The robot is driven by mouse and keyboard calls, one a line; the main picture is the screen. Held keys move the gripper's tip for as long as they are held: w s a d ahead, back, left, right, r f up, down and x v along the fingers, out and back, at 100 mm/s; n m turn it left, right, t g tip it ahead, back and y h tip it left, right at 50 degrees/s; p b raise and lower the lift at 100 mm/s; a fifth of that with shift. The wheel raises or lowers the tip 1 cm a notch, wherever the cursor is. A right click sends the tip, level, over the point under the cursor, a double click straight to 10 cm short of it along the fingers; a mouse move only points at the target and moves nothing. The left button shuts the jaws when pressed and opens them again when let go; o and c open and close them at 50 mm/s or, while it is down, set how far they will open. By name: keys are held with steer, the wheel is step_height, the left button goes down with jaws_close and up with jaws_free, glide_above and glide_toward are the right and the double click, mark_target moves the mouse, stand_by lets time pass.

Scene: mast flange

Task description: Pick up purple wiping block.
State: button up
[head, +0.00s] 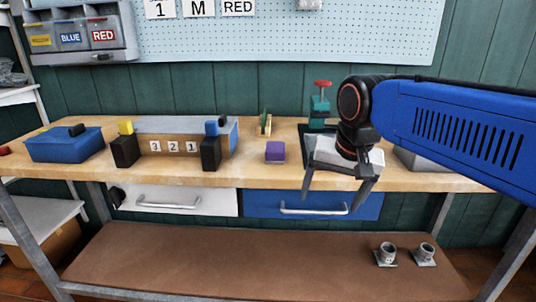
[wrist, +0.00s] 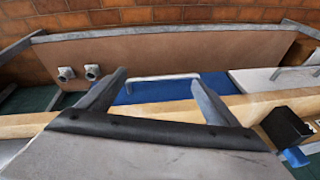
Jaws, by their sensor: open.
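The purple wiping block (head: 275,152) sits on the wooden workbench top (head: 255,176), near the middle of the head view. My gripper (head: 343,203) is to the right of the block, at the bench's front edge, with its fingers pointing down and spread apart. Nothing is between the fingers. In the wrist view my gripper (wrist: 155,90) is open, with the blue drawer (wrist: 155,92) and bench edge behind it. I cannot make out the purple block in the wrist view.
A black-ended holder (head: 210,152) numbered 3 2 1 stands left of the block. A green-and-red device (head: 320,105) stands behind my gripper. A blue box (head: 64,146) is at far left. Two grey flanged pieces (head: 387,254) rest on the lower shelf. Bench around the block's front is clear.

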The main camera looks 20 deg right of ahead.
steer(key=w+a+r+m+g, duration=0.25)
steer(key=w+r+m, duration=0.55)
steer(key=w+r, duration=0.45)
steer(key=m, duration=0.8)
glide_toward(275, 146)
steer(key=shift+g, duration=0.45)
steer(key=f, duration=0.7)
steer(key=w+f, duration=0.1)
steer(key=f, duration=0.2)
steer(key=shift+f, duration=0.3)
steer(key=c, duration=1.2)
